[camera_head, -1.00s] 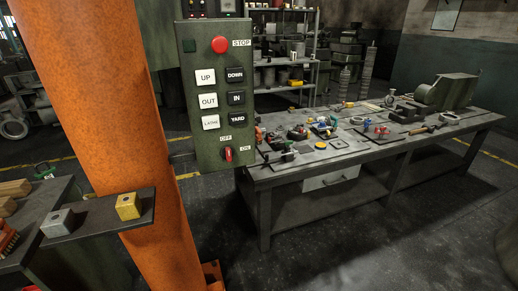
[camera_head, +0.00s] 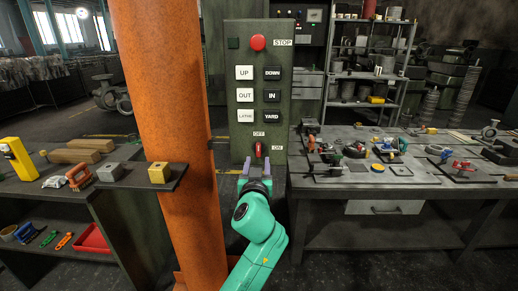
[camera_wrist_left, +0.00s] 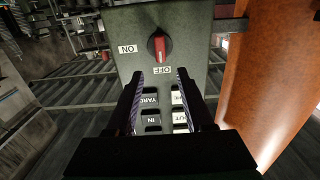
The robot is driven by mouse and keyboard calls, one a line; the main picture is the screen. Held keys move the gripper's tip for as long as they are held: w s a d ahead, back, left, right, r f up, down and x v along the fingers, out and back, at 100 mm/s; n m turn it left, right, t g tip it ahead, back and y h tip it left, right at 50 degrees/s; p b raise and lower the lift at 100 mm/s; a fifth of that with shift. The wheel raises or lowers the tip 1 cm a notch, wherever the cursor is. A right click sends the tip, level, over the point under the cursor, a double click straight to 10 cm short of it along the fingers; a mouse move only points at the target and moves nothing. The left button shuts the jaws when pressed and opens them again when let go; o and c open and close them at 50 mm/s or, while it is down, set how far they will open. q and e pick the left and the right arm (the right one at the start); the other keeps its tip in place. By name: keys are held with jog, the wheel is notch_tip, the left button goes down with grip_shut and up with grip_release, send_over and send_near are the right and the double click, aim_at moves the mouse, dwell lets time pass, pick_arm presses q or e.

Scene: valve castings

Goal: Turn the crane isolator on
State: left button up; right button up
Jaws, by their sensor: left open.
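The crane isolator is a red rotary switch (camera_head: 258,149) low on the dark green control panel (camera_head: 238,120). The OFF label is above it and the ON label (camera_head: 277,148) to its right. The red handle stands upright, in line with OFF. It also shows in the left wrist view (camera_wrist_left: 159,46), upside down, with OFF below and ON at left. My left gripper (camera_head: 257,167) is open and empty, just below the switch in the head view. In the left wrist view its two fingers (camera_wrist_left: 159,76) point toward the switch, one on each side of its line, apparently short of it.
An orange column (camera_head: 175,90) stands close left of the panel. A workbench (camera_head: 330,188) with tools is at right. A left bench (camera_head: 110,180) holds a yellow block (camera_head: 159,173) and a grey block (camera_head: 110,172). Buttons and a red stop button (camera_head: 258,43) sit above the switch.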

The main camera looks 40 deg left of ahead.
aim_at(261, 150)
pick_arm(q)
jog(key=p+x, duration=0.1)
jog(key=x, duration=0.7)
jog(key=shift+f, duration=0.1)
jog(key=shift+s, duration=0.1)
grip_shut()
jog(key=shift+m, duration=0.3)
jog(key=m, duration=0.3)
jog(key=shift+d, duration=0.15)
jog(key=m, duration=0.3)
jog(key=m+p, duration=0.1)
jog(key=m, duration=0.1)
jog(key=shift+w+d+f, duration=0.1)
jog(key=shift+w+d, duration=0.05)
jog(key=shift+w, duration=0.1)
jog(key=m, duration=0.2)
jog(key=m+p, duration=0.1)
jog(key=m, duration=0.1)
jog(key=shift+d+f+m, duration=0.1)
jog(key=shift+f+m, duration=0.1)
jog(key=shift+m, duration=0.1)
jog(key=m, duration=0.1)
jog(key=m+p, duration=0.1)
jog(key=m, duration=0.2)
jog(key=shift+w+f+m, duration=0.1)
jog(key=shift+f+m, duration=0.2)
